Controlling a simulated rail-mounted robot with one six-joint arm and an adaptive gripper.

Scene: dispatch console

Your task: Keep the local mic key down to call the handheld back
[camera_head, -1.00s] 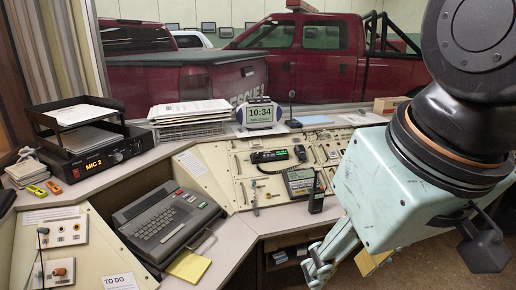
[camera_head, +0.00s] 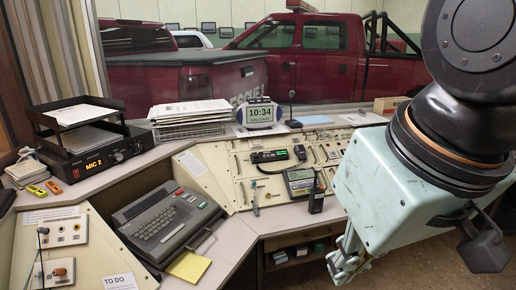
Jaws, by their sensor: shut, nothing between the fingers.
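My gripper (camera_head: 343,268) is at the lower right, below and in front of the console edge, its fingers shut and empty. It touches no part of the console. A small dark desk microphone (camera_head: 293,122) stands on the back ledge, right of the clock; a key on it is too small to make out. A black handheld radio (camera_head: 316,200) stands upright on the desk edge, above and left of my gripper.
A grey keyboard unit (camera_head: 168,225) fills the left desk, with a yellow pad (camera_head: 188,265) in front. The clock (camera_head: 260,113) and a paper stack (camera_head: 190,110) stand on the back ledge. An open shelf (camera_head: 300,248) lies under the desk. My arm hides the right console.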

